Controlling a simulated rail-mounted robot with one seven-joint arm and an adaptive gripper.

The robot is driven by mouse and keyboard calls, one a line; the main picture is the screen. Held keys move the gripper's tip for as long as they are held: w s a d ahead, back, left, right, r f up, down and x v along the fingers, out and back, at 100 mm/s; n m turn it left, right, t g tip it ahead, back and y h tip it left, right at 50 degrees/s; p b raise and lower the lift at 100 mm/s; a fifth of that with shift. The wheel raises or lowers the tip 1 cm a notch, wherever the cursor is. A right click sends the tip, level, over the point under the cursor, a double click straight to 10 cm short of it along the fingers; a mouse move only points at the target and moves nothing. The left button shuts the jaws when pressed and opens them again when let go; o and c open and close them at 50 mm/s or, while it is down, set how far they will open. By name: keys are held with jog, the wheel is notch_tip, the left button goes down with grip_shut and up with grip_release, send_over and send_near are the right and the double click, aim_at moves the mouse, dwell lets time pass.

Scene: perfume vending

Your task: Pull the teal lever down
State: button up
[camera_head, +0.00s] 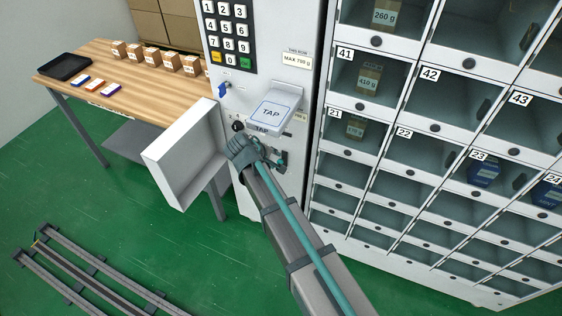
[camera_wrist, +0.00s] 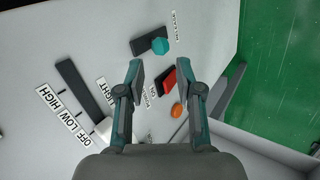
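The teal lever shows in the wrist view as a teal knob (camera_wrist: 160,46) on a dark slot plate on the white panel. My gripper (camera_wrist: 161,68) is open there, with one finger to each side of the picture. The knob lies just above the gap between the fingertips and looks apart from both. In the head view my gripper is in front of the lower panel of the white machine, below the TAP pad (camera_head: 270,113). There my arm and gripper largely cover the lever, and I cannot tell its exact position.
A red switch (camera_wrist: 170,83) and an orange button (camera_wrist: 177,110) sit between my fingers in the picture. A slider with OFF, LOW, HIGH labels (camera_wrist: 78,88) is at left. An open white door (camera_head: 186,155) sticks out left of my arm. Numbered lockers (camera_head: 410,185) stand right.

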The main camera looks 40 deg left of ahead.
aim_at(282, 161)
jog(key=p+x, duration=0.1)
jog(key=x, duration=0.6)
jog(key=shift+f, duration=0.25)
grip_shut()
